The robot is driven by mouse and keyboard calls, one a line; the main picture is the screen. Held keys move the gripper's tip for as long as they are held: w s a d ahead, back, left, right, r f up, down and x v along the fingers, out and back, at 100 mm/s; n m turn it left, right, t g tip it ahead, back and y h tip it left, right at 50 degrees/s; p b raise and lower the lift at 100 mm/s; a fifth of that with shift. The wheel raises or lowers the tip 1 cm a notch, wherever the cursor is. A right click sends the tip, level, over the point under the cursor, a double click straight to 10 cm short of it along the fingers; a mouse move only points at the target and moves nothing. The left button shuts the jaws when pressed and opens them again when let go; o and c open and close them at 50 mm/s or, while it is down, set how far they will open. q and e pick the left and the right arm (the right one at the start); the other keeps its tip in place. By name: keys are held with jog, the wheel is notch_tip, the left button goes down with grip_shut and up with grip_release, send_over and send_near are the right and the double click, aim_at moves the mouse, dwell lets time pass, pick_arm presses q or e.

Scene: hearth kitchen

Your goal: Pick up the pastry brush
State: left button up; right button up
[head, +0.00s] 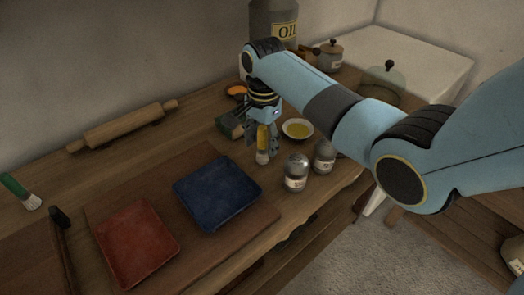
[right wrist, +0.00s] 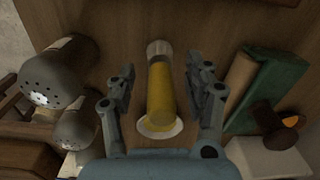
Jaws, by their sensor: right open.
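A brush with a yellow handle and pale bristles (head: 263,143) is at my right gripper (head: 262,148) on the wooden counter. In the right wrist view the brush (right wrist: 160,88) runs down the middle, bristles at the top. My right gripper (right wrist: 160,72) is open, with one finger on each side of the brush; I cannot tell whether either touches it. A second brush with a green handle and pale bristles (head: 24,193) lies at the far left of the counter. My left gripper is not in view.
Blue (head: 217,192) and red (head: 137,241) slabs lie on a board. A rolling pin (head: 122,127) lies at the back. The counter's front edge is near the shakers.

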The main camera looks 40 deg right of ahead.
notch_tip(320, 180, down, 2)
jog(key=shift+f, duration=0.1)
jog(key=shift+c, duration=0.3)
jog(key=c, duration=0.5)
grip_shut()
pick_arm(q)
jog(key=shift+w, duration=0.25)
